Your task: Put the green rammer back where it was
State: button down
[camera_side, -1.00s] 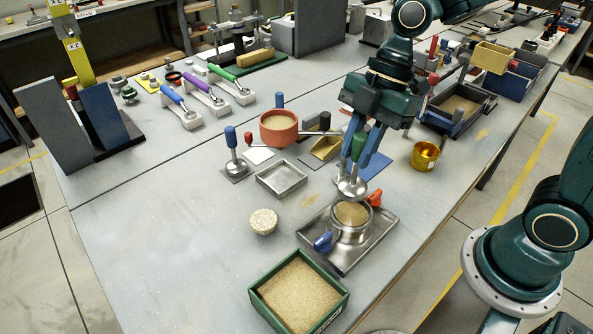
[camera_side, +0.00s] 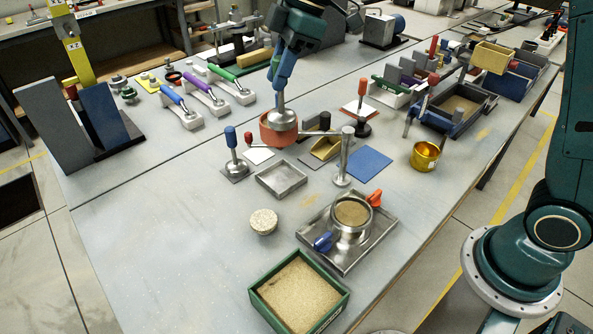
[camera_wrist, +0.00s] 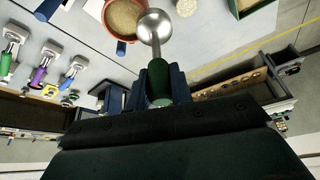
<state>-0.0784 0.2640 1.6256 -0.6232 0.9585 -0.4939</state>
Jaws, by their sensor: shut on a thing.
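My gripper (camera_side: 281,86) is shut on the green rammer and holds it upright above the table. The rammer's metal shaft and rounded head (camera_side: 281,120) hang below the fingers, overlapping the red bowl (camera_side: 270,138) in the side view; I cannot tell whether they touch.
A metal post (camera_side: 343,162) stands right of the bowl, with an arm toward it. A steel tray (camera_side: 310,232) holds the sand-filled ring (camera_side: 352,214). A green sand box (camera_side: 258,294), empty tray (camera_side: 281,179) and gold cup (camera_side: 425,155) stand around. The left front table is clear.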

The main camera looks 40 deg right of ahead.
jog(key=w+d+r+m+t+h, duration=0.1)
jog(key=w+d+m, duration=0.3)
jog(key=w, duration=1.1)
jog(key=shift+w+d, duration=0.15)
jog(key=shift+w, duration=0.05)
notch_tip(320, 180, down, 14)
jog(key=shift+f, duration=0.15)
jog(key=shift+f, duration=2.8)
jog(key=shift+f, duration=0.1)
